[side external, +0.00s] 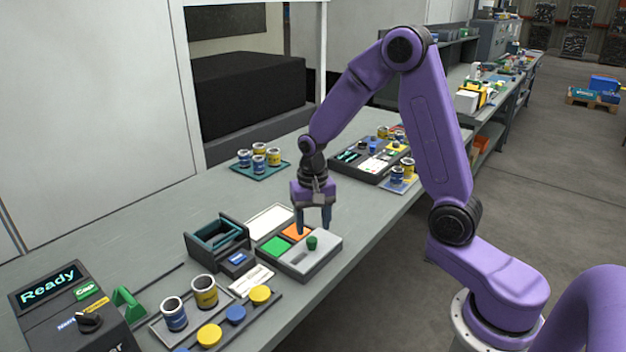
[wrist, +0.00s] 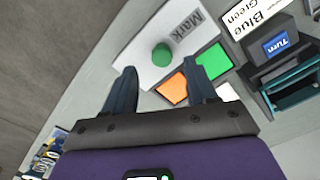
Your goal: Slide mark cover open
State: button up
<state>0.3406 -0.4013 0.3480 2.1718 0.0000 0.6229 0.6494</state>
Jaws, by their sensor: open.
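The mark cover (wrist: 140,48) is a pale plate lettered "Mark" in the wrist view, with a round green knob (wrist: 162,55) on it. In the side view the knob (side external: 312,242) stands up from the grey cover unit (side external: 318,262). A green square (side external: 276,247) and an orange square (side external: 296,232) lie uncovered beside the cover. My gripper (side external: 314,228) is open and empty, pointing down above the unit close to the knob. In the wrist view the knob shows just beyond the gap between my fingers (wrist: 159,80); the exact height gap is unclear.
A dark open-topped box (side external: 217,237) with a blue "Turn" label (wrist: 275,45) stands beside the unit. Cans (side external: 204,291) and coloured round caps (side external: 260,294) sit in front. A "Ready" panel (side external: 48,285) is at lower left.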

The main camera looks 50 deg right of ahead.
aim_at(313, 239)
notch_tip(313, 239, up, 14)
jog(key=shift+f, duration=0.25)
dwell(0.3)
jog(key=s+a+f+n, duration=0.2)
jog(key=s+a+n, duration=0.65)
jog(key=s, duration=0.25)
jog(key=s+f+n, duration=0.2)
jog(key=s+n, duration=0.9)
jog(key=s, duration=0.4)
jog(key=shift+s+d+f, duration=0.25)
jog(key=shift+d+f, duration=0.05)
jog(key=shift+f, duration=0.1)
